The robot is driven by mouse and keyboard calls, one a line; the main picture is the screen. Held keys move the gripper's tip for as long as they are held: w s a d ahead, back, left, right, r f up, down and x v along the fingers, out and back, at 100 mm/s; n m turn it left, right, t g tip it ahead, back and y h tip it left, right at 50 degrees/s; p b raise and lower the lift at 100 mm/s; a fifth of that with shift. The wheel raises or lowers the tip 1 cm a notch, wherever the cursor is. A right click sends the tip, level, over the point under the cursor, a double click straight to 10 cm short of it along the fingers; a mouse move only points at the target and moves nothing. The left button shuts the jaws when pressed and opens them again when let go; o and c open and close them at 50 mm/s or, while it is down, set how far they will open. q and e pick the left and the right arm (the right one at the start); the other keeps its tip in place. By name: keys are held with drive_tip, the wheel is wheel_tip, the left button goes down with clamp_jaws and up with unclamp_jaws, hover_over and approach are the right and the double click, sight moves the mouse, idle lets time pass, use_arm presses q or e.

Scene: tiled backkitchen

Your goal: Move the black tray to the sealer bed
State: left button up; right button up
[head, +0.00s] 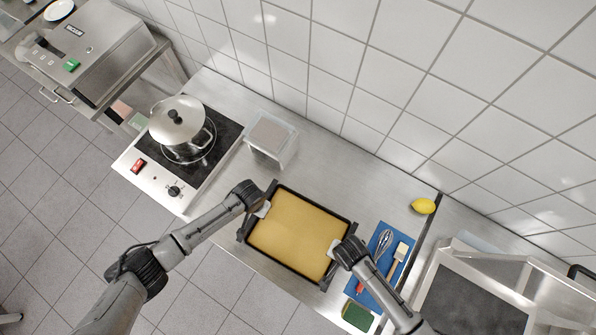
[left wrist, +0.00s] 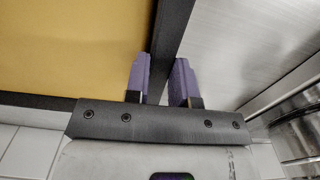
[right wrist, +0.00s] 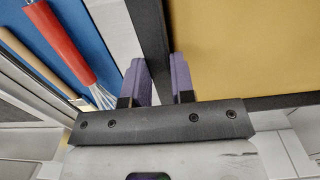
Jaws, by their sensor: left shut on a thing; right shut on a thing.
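The black tray (head: 281,262), filled with a flat tan layer, is over the steel counter in the middle of the head view. My left gripper (head: 263,208) is shut on its left rim; the rim (left wrist: 171,38) runs between the purple fingers in the left wrist view. My right gripper (head: 334,249) is shut on the opposite rim, which also shows between the fingers in the right wrist view (right wrist: 150,38). The tray looks about level; I cannot tell whether it touches the counter. I cannot tell for certain which surface is the sealer bed.
A steel appliance with a green button (head: 100,50) stands at the upper left. A pot (head: 185,135) sits on a hob left of the tray, beside a small scale-like box (head: 270,138).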

use_arm(q)
clamp_jaws()
use_arm(e)
clamp_jaws()
use_arm(q)
drive_tip(key=shift+r, duration=0.2)
use_arm(e)
drive_tip(key=shift+r, duration=0.2)
